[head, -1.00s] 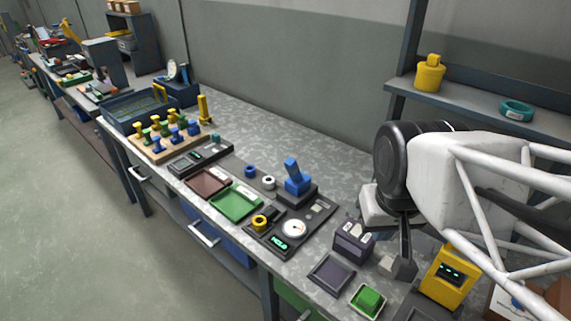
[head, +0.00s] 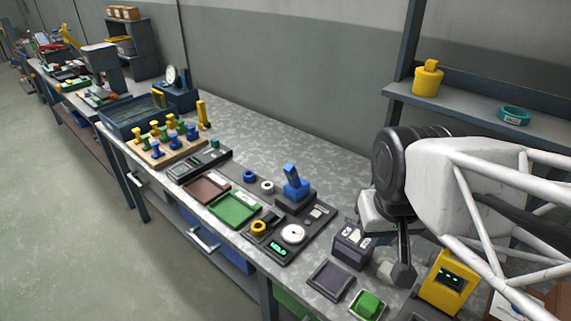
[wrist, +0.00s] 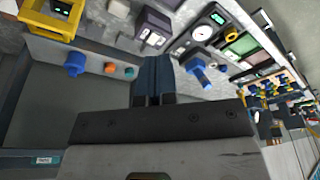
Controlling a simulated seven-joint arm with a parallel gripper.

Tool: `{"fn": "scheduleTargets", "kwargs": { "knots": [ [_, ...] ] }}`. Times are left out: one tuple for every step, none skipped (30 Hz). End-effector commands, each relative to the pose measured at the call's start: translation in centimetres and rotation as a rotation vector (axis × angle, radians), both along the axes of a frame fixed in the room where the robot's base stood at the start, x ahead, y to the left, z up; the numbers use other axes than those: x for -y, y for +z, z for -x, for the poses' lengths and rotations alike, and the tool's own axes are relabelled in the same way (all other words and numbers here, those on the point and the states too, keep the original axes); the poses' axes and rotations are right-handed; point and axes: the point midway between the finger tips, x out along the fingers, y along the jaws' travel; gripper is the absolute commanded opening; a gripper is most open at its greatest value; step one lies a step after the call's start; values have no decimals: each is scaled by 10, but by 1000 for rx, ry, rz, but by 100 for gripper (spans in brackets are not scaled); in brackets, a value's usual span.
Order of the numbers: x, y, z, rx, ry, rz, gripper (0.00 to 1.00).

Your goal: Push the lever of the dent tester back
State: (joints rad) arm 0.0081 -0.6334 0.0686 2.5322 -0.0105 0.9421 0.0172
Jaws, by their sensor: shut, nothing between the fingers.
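The dent tester appears to be the dark station with a round white dial (head: 293,234) and a lit green display. Its blue lever (head: 294,183) stands up, tilted, from a dark block at the rear. In the wrist view the blue lever (wrist: 199,68) is to the right of my fingertips, with a gap between them. My gripper (wrist: 153,60) is shut and empty. In the head view my arm stands to the right of the tester, and I cannot clearly make out the fingertips. The lever is unobstructed in both views.
The bench behind the lever is clear.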

Motion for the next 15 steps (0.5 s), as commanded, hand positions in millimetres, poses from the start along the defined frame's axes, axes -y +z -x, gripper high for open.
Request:
{"fn": "scheduleTargets", "kwargs": {
  "knots": [
    [0, 0, 0, 0, 0, 0, 6],
    [0, 0, 0, 0, 1, 0, 11],
    [0, 0, 0, -2, 2, 3, 17],
    [0, -1, -1, -4, 5, 5, 21],
    [0, -1, -1, -7, 8, 8, 26],
    [1, -2, -2, -12, 15, 16, 32],
    [1, -2, -3, -18, 21, 23, 37],
    [2, -3, -4, -25, 29, 32, 41],
    [2, -4, -6, -35, 43, 46, 48],
    [3, -5, -8, -45, 55, 60, 52],
    [4, -7, -10, -56, 69, 74, 55],
    [5, -9, -13, -73, 91, 97, 55],
    [6, -11, -15, -87, 109, 116, 55],
    [8, -13, -18, -102, 129, 136, 55],
    [9, -15, -22, -123, 157, 166, 55]
  ]
}}
